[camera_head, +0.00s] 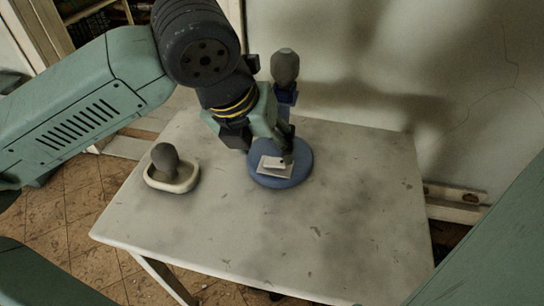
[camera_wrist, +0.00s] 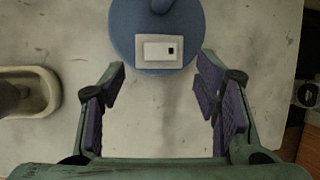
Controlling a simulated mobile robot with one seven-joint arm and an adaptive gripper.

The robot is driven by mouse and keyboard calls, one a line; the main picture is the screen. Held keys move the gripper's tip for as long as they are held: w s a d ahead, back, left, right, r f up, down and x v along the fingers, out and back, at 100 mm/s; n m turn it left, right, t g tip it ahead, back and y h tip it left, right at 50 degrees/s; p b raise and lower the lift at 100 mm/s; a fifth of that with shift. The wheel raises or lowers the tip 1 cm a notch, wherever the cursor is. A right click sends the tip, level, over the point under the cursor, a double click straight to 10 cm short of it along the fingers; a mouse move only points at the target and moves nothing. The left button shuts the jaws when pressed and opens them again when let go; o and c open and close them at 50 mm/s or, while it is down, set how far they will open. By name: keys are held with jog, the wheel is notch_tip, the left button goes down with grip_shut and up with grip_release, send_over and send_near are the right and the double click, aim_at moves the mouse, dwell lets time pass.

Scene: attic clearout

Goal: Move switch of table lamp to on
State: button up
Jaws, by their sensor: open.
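The table lamp has a round blue base (camera_head: 282,178) on the table, with a grey bulb (camera_head: 285,67) on top. A white switch plate (camera_head: 275,168) sits on the front of the base. In the wrist view the base (camera_wrist: 125,28) is at the top centre, and the switch (camera_wrist: 153,49) shows a small dark mark towards its right end. Whether it stands at on or off I cannot tell. My gripper (camera_wrist: 160,82) is open and empty, its fingers apart to either side below the switch in the picture. In the head view my gripper (camera_head: 262,140) hides part of the lamp's stem.
A pale oval dish (camera_head: 178,183) holding a dark grey bulb-like object (camera_head: 165,158) stands at the table's left. The dish also shows at the left of the wrist view (camera_wrist: 48,92). The front and right of the table (camera_head: 350,230) are clear. A wall stands behind.

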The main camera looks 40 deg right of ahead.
aim_at(275, 162)
jog(key=x, duration=0.5)
jog(key=shift+d+f+b, duration=0.1)
jog(key=shift+b, duration=0.2)
jog(key=shift+c, duration=0.4)
